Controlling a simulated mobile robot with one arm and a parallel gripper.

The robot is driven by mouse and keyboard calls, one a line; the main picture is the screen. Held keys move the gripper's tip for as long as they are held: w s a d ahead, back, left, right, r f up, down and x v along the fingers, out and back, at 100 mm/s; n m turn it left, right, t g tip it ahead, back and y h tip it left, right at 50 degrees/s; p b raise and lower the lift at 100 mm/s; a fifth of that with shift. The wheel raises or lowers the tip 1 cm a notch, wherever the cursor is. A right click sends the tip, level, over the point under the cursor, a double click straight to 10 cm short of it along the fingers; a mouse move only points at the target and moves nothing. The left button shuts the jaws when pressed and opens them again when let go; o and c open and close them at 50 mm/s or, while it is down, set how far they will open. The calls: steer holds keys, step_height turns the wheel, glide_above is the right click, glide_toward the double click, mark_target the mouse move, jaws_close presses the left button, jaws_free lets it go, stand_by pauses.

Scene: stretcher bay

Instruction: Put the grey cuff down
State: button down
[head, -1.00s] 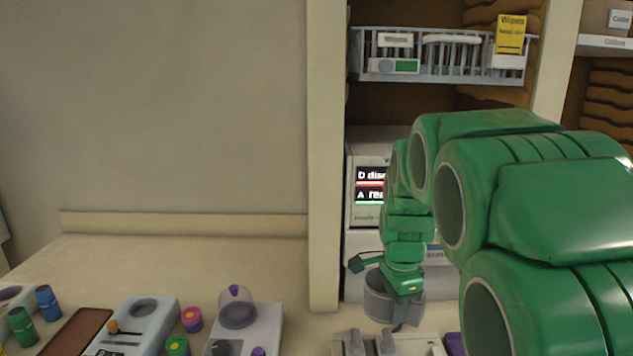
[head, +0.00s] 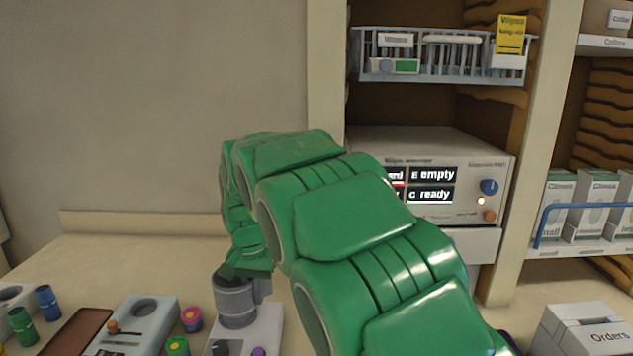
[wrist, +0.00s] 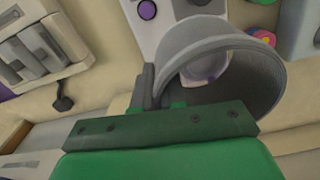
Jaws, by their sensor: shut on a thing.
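The grey cuff (head: 236,302) is a wide, open ring with a side tab. My gripper (head: 246,272) is shut on it and holds it upright above a pale device (head: 268,322) on the counter. In the wrist view the cuff (wrist: 240,58) hangs off my gripper (wrist: 160,102), and the device's clear dome with a purple spot (wrist: 205,70) shows through the ring. In the head view the cuff hides that dome. I cannot tell whether the cuff touches the device.
Left on the counter are a pale blue device (head: 140,325), a brown tray (head: 78,332), blue (head: 47,302) and green (head: 21,326) bottles, and a pink-and-yellow knob (head: 191,319). An Orders box (head: 590,330) is at right. The counter's back (head: 140,258) is clear.

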mark_target(218, 296)
steer(key=a+n, duration=0.1)
steer(key=a, duration=0.1)
steer(key=s+a+n, duration=0.1)
steer(key=a, duration=0.2)
steer(key=a+n, duration=0.1)
steer(key=a, duration=0.1)
steer(key=shift+s+a+f, duration=0.15)
steer(key=shift+s+a, duration=0.1)
steer(key=shift+a, duration=0.05)
steer(key=s+a+f+n, duration=0.2)
steer(key=a+n, duration=0.4)
steer(key=a, duration=0.4)
steer(key=shift+s+f, duration=0.15)
steer(key=shift+f, duration=0.45)
steer(key=w+d+m, duration=0.1)
steer(key=w+m, duration=0.5)
steer(key=w, duration=0.7)
steer(key=w+d+f+m, duration=0.4)
steer(key=w+d+m, duration=0.6)
steer(key=w, duration=0.3)
steer(key=shift+d+f, duration=0.15)
steer(key=shift+f, duration=1.5)
steer(key=shift+d+f, duration=0.1)
steer(key=shift+f, duration=1.5)
steer(key=shift+f, duration=0.55)
